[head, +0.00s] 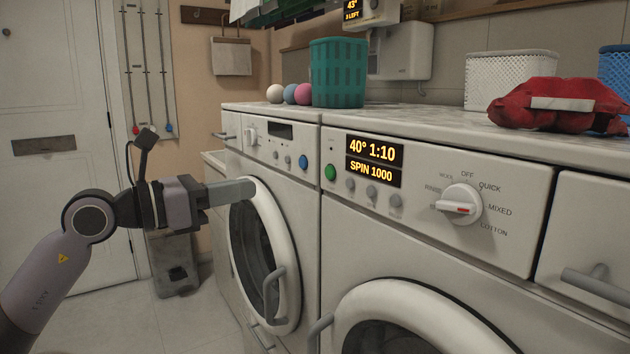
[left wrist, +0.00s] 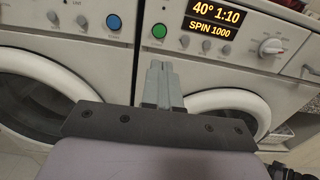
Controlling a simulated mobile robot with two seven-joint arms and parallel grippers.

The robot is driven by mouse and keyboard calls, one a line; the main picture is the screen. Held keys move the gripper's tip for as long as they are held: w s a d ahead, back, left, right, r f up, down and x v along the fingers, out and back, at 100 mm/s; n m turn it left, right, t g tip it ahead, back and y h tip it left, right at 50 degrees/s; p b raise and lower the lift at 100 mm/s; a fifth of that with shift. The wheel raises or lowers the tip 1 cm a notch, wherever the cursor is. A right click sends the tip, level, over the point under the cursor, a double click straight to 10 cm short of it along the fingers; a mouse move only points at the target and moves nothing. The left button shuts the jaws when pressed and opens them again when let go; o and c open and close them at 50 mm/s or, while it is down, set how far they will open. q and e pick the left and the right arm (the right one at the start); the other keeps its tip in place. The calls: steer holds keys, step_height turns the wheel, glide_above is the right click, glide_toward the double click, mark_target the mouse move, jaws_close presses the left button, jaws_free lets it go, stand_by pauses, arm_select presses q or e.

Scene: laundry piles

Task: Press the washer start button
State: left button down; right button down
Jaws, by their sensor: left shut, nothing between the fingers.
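The near washer's front panel (head: 430,232) carries a lit display (head: 374,160) reading 40° 1:10 and SPIN 1000. Its green round button (head: 330,172) is left of the display, and it also shows in the left wrist view (left wrist: 159,31). A white dial (head: 462,205) sits to the right. My left gripper (head: 250,187) is shut and empty, in front of the far machine's door in the head view. In the left wrist view my fingertips (left wrist: 158,66) point toward the green button, below it and apart from it. My right gripper is not seen.
The machine on the left has a blue button (head: 303,162) and a round door (head: 265,255). A teal basket (head: 338,73), several balls and a red cloth bundle (head: 556,104) are on the worktop (head: 430,120). Door handles stick out below the panels. Floor (head: 130,315) shows at left.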

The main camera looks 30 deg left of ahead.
arm_select(q)
steer(key=shift+r, duration=0.1)
stand_by(0.3)
steer(key=p, duration=0.3)
glide_toward(328, 173)
steer(key=shift+w, duration=0.75)
steer(key=x, duration=0.2)
steer(key=p+x, duration=0.1)
steer(key=x, duration=0.1)
steer(key=shift+s+d+r, duration=0.1)
steer(key=shift+s+d, duration=0.1)
steer(key=shift+d, duration=0.1)
steer(key=shift+p+x, duration=0.3)
steer(key=shift+x, duration=0.5)
